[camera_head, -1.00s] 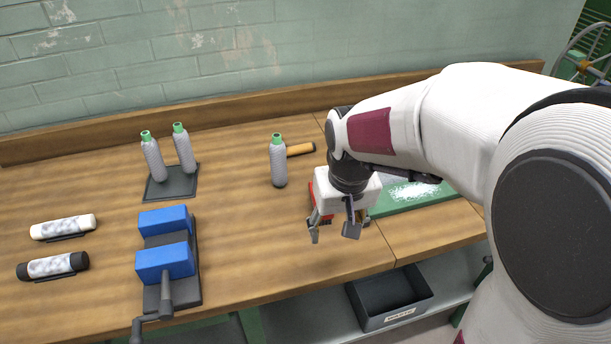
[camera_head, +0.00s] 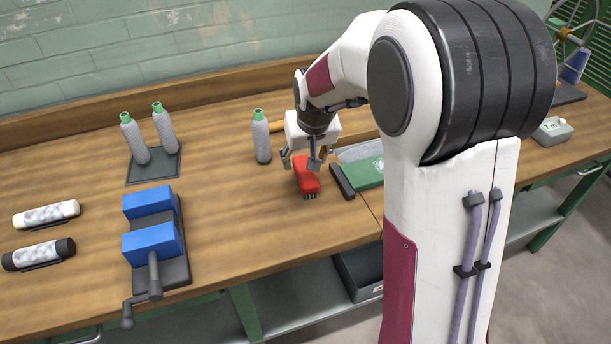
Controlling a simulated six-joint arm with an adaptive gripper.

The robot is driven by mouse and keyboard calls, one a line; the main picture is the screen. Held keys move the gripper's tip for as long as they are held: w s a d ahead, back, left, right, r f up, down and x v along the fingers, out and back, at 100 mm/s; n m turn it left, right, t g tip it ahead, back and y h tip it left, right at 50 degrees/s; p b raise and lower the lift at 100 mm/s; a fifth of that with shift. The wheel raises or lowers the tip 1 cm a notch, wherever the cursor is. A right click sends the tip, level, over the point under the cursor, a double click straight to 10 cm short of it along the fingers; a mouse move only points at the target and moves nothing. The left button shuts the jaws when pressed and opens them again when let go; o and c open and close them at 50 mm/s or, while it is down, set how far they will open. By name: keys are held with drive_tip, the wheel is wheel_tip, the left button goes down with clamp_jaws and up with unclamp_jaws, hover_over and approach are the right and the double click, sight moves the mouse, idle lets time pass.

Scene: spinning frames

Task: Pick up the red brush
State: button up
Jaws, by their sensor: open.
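My gripper (camera_head: 300,165) is open, pointing down over the far part of the brush. The gripper body hides the brush's far end.
Blue vise (camera_head: 150,240) at left, bottles (camera_head: 164,127) on a dark pad (camera_head: 142,174), another bottle (camera_head: 261,140) left of my gripper. A dark block (camera_head: 341,182) and green box (camera_head: 365,172) stand close right of the brush.

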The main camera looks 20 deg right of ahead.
sight(307, 172)
drive_tip(key=shift+x, duration=1.35)
drive_tip(key=shift+s, duration=0.1)
drive_tip(key=shift+w+d+f, duration=0.1)
drive_tip(key=shift+d+f, duration=0.1)
drive_tip(key=shift+f, duration=0.65)
drive_tip(key=shift+w+d+f, duration=0.1)
drive_tip(key=shift+d+f, duration=0.1)
drive_tip(key=shift+f, duration=0.65)
drive_tip(key=shift+x, duration=0.95)
drive_tip(key=shift+f, duration=0.2)
drive_tip(key=c, duration=1.2)
